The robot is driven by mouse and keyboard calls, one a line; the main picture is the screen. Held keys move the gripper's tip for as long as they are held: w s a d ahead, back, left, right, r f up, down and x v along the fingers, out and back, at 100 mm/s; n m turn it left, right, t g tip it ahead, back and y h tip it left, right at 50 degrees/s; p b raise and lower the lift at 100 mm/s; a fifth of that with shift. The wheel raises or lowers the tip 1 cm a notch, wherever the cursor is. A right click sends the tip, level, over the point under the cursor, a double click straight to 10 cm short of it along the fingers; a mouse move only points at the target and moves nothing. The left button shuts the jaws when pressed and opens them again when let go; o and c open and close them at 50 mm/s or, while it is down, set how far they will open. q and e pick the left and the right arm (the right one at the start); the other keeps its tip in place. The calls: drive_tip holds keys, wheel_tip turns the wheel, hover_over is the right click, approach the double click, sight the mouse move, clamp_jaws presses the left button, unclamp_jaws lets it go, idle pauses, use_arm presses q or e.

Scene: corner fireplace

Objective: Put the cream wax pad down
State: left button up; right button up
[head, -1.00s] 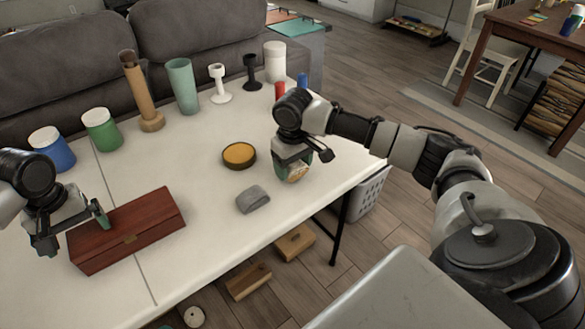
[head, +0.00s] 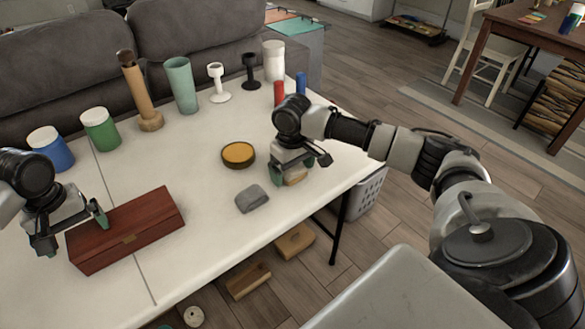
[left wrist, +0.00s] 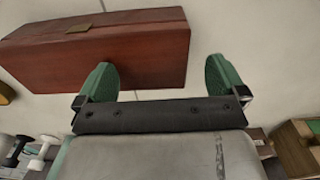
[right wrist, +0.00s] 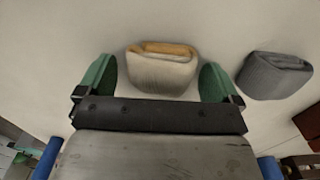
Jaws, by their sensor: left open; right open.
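The cream wax pad (right wrist: 160,72), a cream folded pad with a tan-orange part on top, lies on the white table (head: 210,210) in the right wrist view. It is between the green fingertips of my right gripper (right wrist: 162,80), with a gap on each side. The gripper is open around it. In the head view the pad (head: 296,179) is mostly hidden below my right gripper (head: 291,173). My left gripper (head: 72,231) is open and empty at the near side of the dark red wooden box (head: 125,230).
A grey folded pad (head: 252,199) and a round tin with an amber top (head: 238,154) stand left of the right gripper. Red (head: 279,93) and blue (head: 301,83) cylinders stand behind it. Candle holders and jars line the back. The table's front edge is close.

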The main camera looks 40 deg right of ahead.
sight(293, 168)
wheel_tip(293, 168, up, 12)
idle(0.4)
drive_tip(key=shift+r, duration=0.1)
drive_tip(key=shift+o, duration=0.5)
drive_tip(key=shift+s, duration=0.1)
wheel_tip(293, 168, down, 12)
drive_tip(key=shift+s+f, duration=0.1)
drive_tip(key=shift+f, duration=0.05)
drive_tip(key=shift+c, duration=0.3)
drive_tip(key=c, duration=1)
